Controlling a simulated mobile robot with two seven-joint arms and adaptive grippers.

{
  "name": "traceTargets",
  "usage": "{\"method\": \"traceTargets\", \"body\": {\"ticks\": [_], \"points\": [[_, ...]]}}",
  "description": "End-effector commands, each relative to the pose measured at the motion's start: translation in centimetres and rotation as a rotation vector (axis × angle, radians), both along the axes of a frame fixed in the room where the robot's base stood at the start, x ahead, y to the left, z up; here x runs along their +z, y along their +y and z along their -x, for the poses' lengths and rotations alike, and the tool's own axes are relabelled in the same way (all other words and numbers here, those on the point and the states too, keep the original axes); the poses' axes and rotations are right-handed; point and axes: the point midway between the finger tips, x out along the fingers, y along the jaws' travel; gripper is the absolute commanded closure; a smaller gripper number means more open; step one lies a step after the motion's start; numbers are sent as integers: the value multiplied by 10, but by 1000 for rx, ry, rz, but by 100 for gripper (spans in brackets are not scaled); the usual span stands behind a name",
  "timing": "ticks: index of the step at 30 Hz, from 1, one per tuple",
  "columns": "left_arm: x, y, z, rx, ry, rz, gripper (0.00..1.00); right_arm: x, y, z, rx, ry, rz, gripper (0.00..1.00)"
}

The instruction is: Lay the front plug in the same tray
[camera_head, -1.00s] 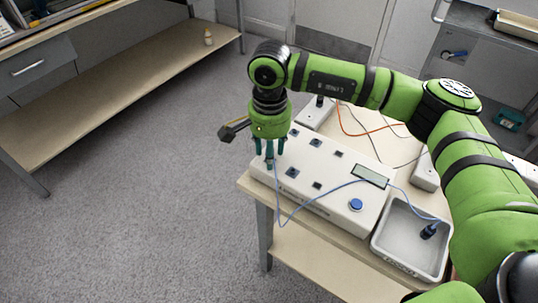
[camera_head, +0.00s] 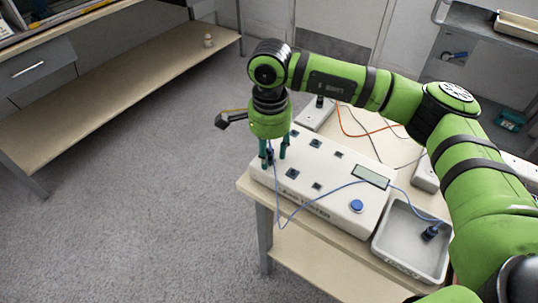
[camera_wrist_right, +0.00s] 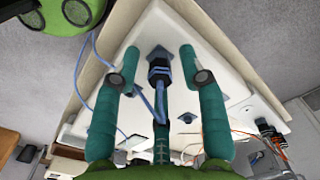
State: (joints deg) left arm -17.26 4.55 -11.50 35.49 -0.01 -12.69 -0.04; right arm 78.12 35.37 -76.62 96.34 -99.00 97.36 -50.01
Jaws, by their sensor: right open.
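The front plug (camera_head: 269,157), dark with a blue cable, stands in a socket at the left end of the white console (camera_head: 325,205). It also shows in the right wrist view (camera_wrist_right: 158,74), between the teal fingers and apart from them. My right gripper (camera_head: 273,153) is open over this plug, pointing down, with fingers on either side of it. The grey tray (camera_head: 402,238) sits at the console's right. Another blue plug (camera_head: 430,232) lies in it, with its cable over the rim. My left gripper is not in view.
The console has several empty-looking square sockets, a display (camera_head: 370,176) and a blue button (camera_head: 356,205). Grey boxes (camera_head: 316,112) with orange and dark cables stand behind it on the table. The blue cable loops over the console's front edge. The tray's left part is free.

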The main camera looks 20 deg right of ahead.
Motion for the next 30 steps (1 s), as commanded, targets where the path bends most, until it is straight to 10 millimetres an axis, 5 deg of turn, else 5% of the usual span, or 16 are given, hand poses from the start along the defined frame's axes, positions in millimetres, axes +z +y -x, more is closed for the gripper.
{"method": "traceTargets", "body": {"ticks": [3,6,7,30], "points": [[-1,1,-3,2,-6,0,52,-1,0,0,2,0,0,58],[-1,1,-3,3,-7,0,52,-1,0,0,3,0,0,98],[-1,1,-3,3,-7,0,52,-1,0,0,3,0,0,100],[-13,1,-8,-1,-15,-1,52,-3,-1,0,159,2,3,100]]}}
